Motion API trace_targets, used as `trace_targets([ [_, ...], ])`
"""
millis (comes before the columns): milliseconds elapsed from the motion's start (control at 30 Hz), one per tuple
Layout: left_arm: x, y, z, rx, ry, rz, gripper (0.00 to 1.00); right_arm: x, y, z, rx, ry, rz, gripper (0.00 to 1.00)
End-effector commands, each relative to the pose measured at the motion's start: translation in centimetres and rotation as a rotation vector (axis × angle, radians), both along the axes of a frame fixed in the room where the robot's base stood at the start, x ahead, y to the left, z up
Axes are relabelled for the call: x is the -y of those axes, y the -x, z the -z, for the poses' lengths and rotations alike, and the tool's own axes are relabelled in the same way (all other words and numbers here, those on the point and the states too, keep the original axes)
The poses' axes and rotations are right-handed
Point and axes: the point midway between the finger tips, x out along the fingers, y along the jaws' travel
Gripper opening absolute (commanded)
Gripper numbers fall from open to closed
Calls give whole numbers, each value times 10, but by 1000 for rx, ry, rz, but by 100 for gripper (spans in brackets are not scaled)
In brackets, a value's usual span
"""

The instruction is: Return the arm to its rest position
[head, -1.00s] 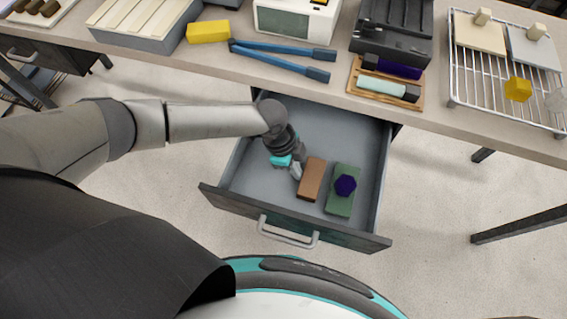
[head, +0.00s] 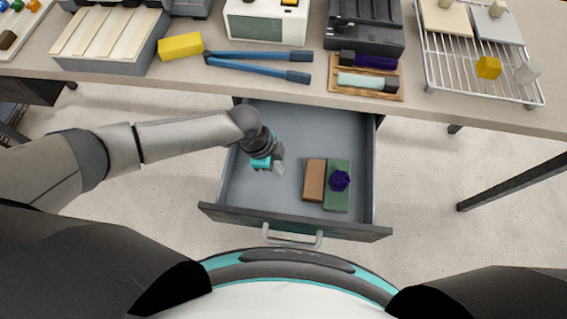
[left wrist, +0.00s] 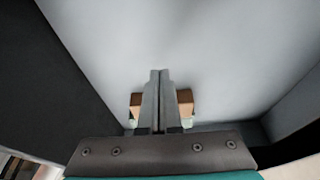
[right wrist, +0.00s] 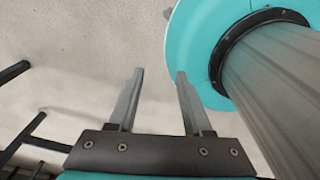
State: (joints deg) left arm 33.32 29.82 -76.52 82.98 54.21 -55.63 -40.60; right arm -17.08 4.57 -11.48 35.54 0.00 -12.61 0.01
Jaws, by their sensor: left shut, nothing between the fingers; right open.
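My left gripper (head: 279,170) is over the left part of the open drawer (head: 290,118), left of the brown block. In the left wrist view my left gripper (left wrist: 160,75) has its two fingers together with nothing between them. The brown block (head: 314,178) and a green block (head: 337,200) lie side by side in the drawer. A dark purple hexagonal piece (head: 339,181) rests on the green block. In the left wrist view the brown block (left wrist: 186,97) is partly hidden behind the fingers. My right gripper (right wrist: 158,75) is open and empty; only the right wrist view shows it.
The table (head: 190,85) stands above the drawer.

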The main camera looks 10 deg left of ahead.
Motion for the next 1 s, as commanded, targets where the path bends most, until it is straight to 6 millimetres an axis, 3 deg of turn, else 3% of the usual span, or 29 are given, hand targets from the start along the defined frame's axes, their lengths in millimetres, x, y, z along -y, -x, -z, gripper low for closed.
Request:
trace_targets([
  [33,-4,-2,-16,4,2,1,0,-6,-2,-8,2,-9,2,50],
  [133,-10,-2,-37,3,2,1,0,-13,-3,-14,4,-18,2,50],
  [300,-19,-2,-65,3,1,0,0,4,3,-21,-5,5,-3,50],
  [500,-24,-2,-80,2,1,0,0,7,3,-25,-5,10,-2,50],
  [800,-24,-2,-83,2,1,0,0,3,3,-26,-5,4,0,50],
  [1000,-24,-2,-111,2,1,0,0,-5,3,-54,-4,-6,4,50],
])
